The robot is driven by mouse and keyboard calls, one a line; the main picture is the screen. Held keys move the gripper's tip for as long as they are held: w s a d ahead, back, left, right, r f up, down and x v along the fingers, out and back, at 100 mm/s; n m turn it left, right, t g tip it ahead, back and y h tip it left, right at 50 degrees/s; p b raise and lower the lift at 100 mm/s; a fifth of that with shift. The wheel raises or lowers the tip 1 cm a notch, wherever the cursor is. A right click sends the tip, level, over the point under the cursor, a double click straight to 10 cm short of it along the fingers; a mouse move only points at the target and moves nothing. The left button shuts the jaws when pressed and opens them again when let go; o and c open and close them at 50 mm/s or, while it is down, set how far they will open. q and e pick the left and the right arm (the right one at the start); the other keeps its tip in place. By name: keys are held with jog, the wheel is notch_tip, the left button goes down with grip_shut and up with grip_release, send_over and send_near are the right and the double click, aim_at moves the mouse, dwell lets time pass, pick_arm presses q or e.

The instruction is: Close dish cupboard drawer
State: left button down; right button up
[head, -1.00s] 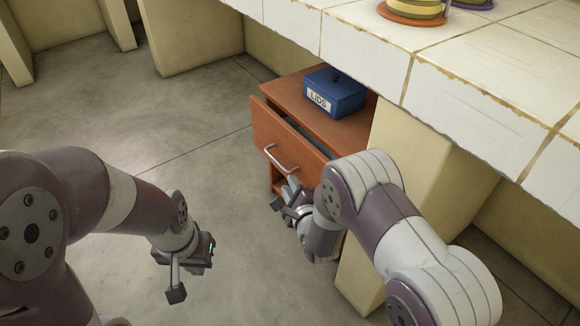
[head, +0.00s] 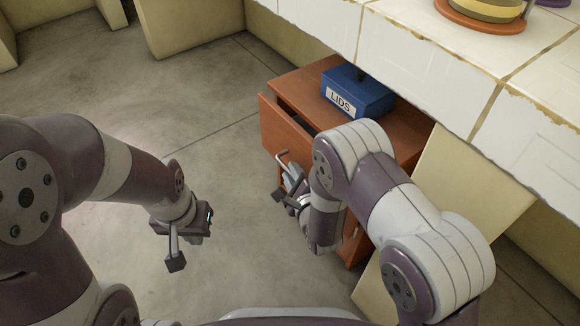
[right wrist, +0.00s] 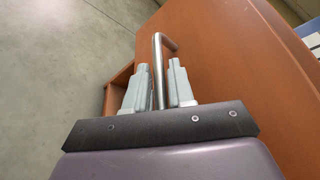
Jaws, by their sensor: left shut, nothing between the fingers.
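The dish cupboard drawer (head: 281,127) is in the orange-brown wooden cabinet (head: 310,90) under the tiled counter. It stands partly open, its front apart from the cabinet. Its metal handle (head: 281,160) also shows in the right wrist view (right wrist: 158,70), where the bar lies between the two fingers of my right gripper (right wrist: 159,85). The gaps beside the bar are narrow, and I cannot tell whether the fingers press on it. My right arm hides part of the drawer in the head view. My left gripper (head: 186,235) is shut and empty, above the floor away from the cabinet.
A blue box labelled LIDS (head: 357,92) sits on the cabinet top. The white tiled counter (head: 430,70) overhangs behind it, with a striped round item on an orange base (head: 480,22). Cream panels (head: 430,210) stand beside the cabinet. The grey floor (head: 215,120) at left is clear.

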aim_at(307, 170)
grip_shut()
jog(key=shift+w+d+p, duration=0.15)
jog(key=shift+w+d, duration=0.4)
jog(key=shift+d, duration=0.2)
jog(key=shift+w+d+p, duration=0.15)
jog(key=shift+w+d, duration=0.4)
jog(key=shift+d, duration=0.2)
jog(key=shift+r, duration=0.1)
grip_release()
jog(key=shift+d, duration=0.1)
